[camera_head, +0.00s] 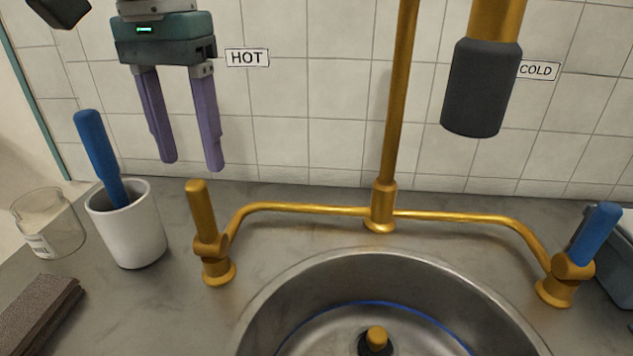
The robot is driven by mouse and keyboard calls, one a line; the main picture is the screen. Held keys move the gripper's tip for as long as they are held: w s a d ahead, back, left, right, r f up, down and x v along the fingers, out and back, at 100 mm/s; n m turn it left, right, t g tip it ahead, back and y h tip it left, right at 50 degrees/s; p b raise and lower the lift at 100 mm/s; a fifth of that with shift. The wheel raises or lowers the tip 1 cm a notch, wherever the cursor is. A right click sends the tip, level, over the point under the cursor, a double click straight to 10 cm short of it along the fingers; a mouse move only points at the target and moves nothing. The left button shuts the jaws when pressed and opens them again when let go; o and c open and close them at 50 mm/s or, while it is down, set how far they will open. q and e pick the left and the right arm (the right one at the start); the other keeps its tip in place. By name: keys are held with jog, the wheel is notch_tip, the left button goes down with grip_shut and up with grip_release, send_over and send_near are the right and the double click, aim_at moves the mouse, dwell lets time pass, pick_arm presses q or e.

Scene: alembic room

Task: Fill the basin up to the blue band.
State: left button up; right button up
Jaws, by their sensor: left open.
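The round steel basin (270,309) is cut off by the bottom edge. The blue band (395,305) runs around its inner wall. A dark plug with a gold knob (376,338) sits at its bottom. The gold tap has a bare left lever (201,212), standing up, and a right lever with a blue grip (594,236), tilted to the right. The dark spout head (479,88) hangs at the upper right, with no stream under it. My left gripper (191,166) is open and empty, fingers pointing down, above the left lever and a little left of it. My right gripper is out of view.
A white cup (133,232) holding a blue-handled tool (98,150) stands left of the left lever. A glass jar (48,225) and a brown block (40,315) are further left. HOT (247,57) and COLD (538,70) signs are on the tiled wall.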

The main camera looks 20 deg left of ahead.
aim_at(203, 215)
pick_arm(q)
notch_tip(203, 215, down, 10)
jog(key=shift+s+a+r+b, duration=0.1)
jog(key=shift+s+r+b, duration=0.05)
jog(key=shift+b, duration=0.3)
jog(key=shift+c, duration=0.4)
grip_shut()
dwell(0.9)
